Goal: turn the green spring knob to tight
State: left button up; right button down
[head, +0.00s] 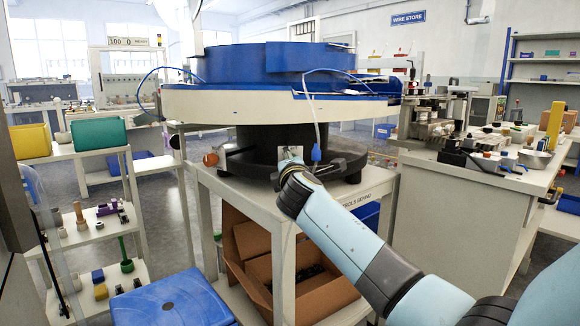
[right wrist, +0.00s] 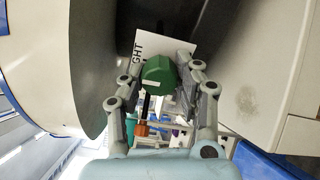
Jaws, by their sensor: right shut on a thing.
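The green spring knob (right wrist: 155,75) shows in the right wrist view as a faceted green block between my right fingers. My right gripper (right wrist: 160,80) is shut on it from both sides. A white card (right wrist: 160,45) behind the knob bears the letters "GHT"; the rest of its word is cut off. In the head view my right gripper (head: 291,165) reaches the dark round base under the big blue and white drum. There the knob is hidden by my gripper and arm. How far the knob is turned cannot be told. My left gripper is not in view.
The drum (head: 270,104) overhangs my right gripper closely. An orange knob (head: 211,159) sticks out at the base's left. A white stand (head: 238,196) carries the base, with a cardboard box (head: 262,262) below. A blue stool (head: 172,302) stands in front.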

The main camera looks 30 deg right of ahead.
jog(key=shift+f+m, duration=0.1)
jog(key=shift+m, duration=0.2)
dwell(0.4)
jog(key=c, duration=0.9)
grip_release()
jog(key=shift+c, duration=0.2)
jog(key=shift+s, duration=0.1)
jog(key=v, duration=1.2)
